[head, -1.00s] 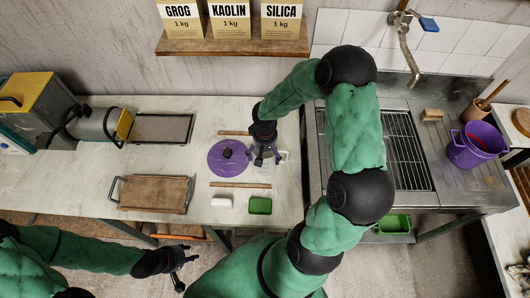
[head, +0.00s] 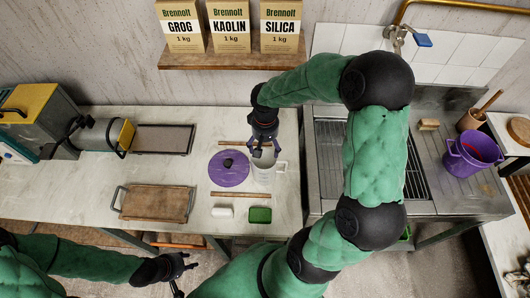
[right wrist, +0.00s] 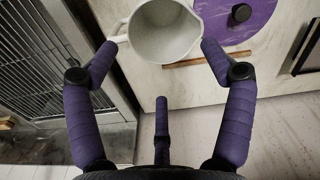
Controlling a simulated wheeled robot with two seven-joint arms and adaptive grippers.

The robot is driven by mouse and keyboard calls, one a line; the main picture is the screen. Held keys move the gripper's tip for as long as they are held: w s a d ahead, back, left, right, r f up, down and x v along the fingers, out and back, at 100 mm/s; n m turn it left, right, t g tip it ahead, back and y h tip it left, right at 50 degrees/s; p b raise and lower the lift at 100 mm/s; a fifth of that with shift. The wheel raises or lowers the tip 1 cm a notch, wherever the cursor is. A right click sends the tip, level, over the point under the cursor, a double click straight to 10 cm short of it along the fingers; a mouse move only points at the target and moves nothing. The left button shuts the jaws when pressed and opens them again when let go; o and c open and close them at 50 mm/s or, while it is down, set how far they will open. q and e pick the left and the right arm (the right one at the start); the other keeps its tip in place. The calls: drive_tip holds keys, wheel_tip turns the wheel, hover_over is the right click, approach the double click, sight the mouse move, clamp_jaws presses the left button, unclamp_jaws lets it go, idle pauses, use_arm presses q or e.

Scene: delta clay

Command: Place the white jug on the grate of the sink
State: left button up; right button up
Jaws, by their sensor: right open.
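The white jug (head: 264,172) stands upright on the table, with its handle toward the sink side. In the right wrist view the jug (right wrist: 163,32) lies between and just beyond my fingertips, its open mouth facing the camera. My right gripper (head: 263,150) is open above the jug's far side; its spread fingers also show in the right wrist view (right wrist: 160,48). I cannot tell if a finger touches the jug. The sink's grate (head: 328,160) is right of the table, partly hidden by my right arm. My left gripper (head: 182,268) is low at the front left, empty, its fingers apart.
A purple disc (head: 229,169) with a dark knob lies left of the jug. Wooden sticks (head: 240,194), a white block (head: 222,212) and a green tray (head: 260,215) lie nearby. A purple bucket (head: 470,155) and a tap (head: 400,36) are at the sink's right and back.

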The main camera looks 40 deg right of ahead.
sight(287, 163)
drive_tip(key=s+d+f+m+b, duration=0.1)
drive_tip(key=m, duration=0.2)
drive_tip(key=s+d+f+m+b, duration=0.1)
drive_tip(key=s+d+m, duration=0.1)
drive_tip(key=m, duration=0.1)
drive_tip(key=s+d+m+b, duration=0.1)
drive_tip(key=d+m, duration=0.1)
drive_tip(key=m, duration=0.1)
drive_tip(key=shift+s+d+f, duration=0.2)
drive_tip(key=shift+f, duration=0.2)
drive_tip(key=c, duration=0.5)
drive_tip(key=shift+s+d+f+m+b, duration=0.25)
drive_tip(key=shift+s+d+m+b, duration=0.1)
drive_tip(key=shift+m, duration=0.45)
drive_tip(key=shift+f+b, duration=1.05)
drive_tip(key=shift+f, duration=4.15)
